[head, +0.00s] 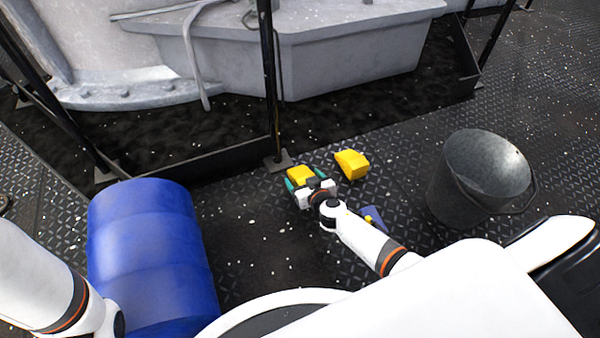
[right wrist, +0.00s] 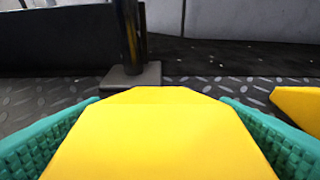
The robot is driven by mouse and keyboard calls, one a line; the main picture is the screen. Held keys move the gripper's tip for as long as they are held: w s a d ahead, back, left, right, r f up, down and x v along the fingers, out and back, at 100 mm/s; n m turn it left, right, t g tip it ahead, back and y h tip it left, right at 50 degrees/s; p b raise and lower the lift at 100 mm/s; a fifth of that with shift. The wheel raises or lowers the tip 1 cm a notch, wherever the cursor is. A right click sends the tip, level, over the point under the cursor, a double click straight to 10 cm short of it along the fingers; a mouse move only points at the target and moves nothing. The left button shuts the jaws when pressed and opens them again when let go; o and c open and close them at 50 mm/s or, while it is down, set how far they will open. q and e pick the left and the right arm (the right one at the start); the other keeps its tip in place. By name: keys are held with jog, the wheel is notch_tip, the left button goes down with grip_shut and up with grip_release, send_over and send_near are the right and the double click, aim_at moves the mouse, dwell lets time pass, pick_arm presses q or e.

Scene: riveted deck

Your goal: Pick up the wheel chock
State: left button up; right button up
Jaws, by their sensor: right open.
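A yellow wheel chock (head: 300,174) lies on the deck near the foot of a railing post. My right gripper (head: 305,187) is at it, with its green fingers open on either side. In the right wrist view the chock (right wrist: 155,135) fills the middle, between the two green finger pads (right wrist: 160,140). Whether the pads touch its sides I cannot tell. A second yellow chock (head: 351,164) lies just to the right; its edge shows in the right wrist view (right wrist: 300,103). My left gripper is not in view; only part of my left arm shows at the left edge.
A black railing post with a square foot (head: 278,161) stands just beyond the chock. A blue drum (head: 150,255) is at left, a grey metal bucket (head: 472,180) at right. A blue object (head: 372,217) lies partly behind my right arm. Deck between drum and arm is clear.

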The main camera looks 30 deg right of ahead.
jog(key=shift+w+f, duration=0.15)
jog(key=shift+w, duration=0.15)
jog(key=shift+c, duration=0.3)
jog(key=c, duration=1.1)
